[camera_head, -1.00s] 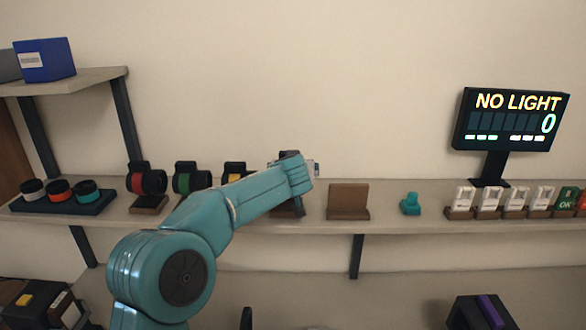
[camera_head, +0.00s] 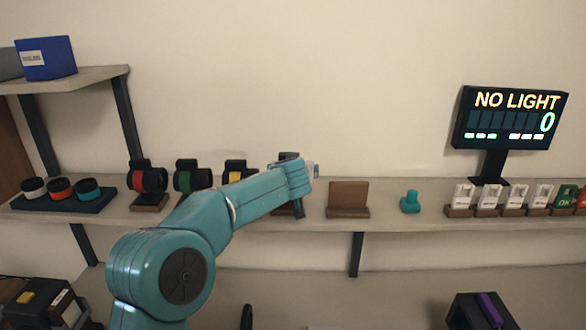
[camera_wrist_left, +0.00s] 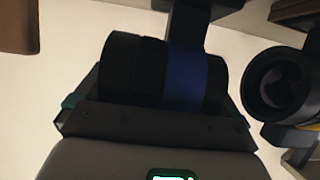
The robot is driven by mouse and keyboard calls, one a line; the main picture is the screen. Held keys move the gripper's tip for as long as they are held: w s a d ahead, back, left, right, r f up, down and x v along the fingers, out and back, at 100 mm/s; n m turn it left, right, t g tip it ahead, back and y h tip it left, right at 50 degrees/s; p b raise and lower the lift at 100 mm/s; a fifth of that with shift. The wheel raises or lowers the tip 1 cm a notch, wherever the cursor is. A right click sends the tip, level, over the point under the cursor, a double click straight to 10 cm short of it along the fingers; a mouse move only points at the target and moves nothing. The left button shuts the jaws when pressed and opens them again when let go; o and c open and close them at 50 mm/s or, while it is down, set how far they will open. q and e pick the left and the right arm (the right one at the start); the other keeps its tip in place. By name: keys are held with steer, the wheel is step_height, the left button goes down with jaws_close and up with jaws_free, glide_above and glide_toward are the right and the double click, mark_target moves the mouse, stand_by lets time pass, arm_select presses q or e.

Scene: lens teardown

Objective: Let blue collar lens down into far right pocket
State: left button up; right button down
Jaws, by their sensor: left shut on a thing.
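The blue collar lens (camera_wrist_left: 186,75) is a black barrel with a blue band, lying sideways across the top middle of the left wrist view. My left gripper (camera_wrist_left: 155,110) is shut on it. In the head view, my left gripper (camera_head: 296,185) is at the shelf, between the yellow-banded lens (camera_head: 235,171) and an empty brown stand (camera_head: 347,198). My own arm hides most of the held lens there. A dark stand post touches or overlaps the lens in the wrist view; I cannot tell which. No pocket is clearly visible. My right gripper is not in view.
Red-banded (camera_head: 149,179) and green-banded (camera_head: 190,178) lenses stand on the shelf (camera_head: 400,226) to the left. A dark tray (camera_head: 68,206) with three round pieces is farther left. A teal piece (camera_head: 410,202), white cards and a display (camera_head: 510,120) are at right.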

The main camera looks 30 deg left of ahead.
arm_select(q)
steer(key=shift+s, duration=0.35)
steer(key=shift+w+f, duration=0.1)
steer(key=shift+f, duration=0.05)
steer(key=o, duration=1.1)
steer(key=shift+w+f, duration=0.1)
steer(key=shift+w, duration=0.1)
steer(key=shift+s+d, duration=0.15)
steer(key=shift+s, duration=0.2)
steer(key=b+v, duration=0.2)
steer(key=v, duration=1.4)
steer(key=shift+w, duration=0.1)
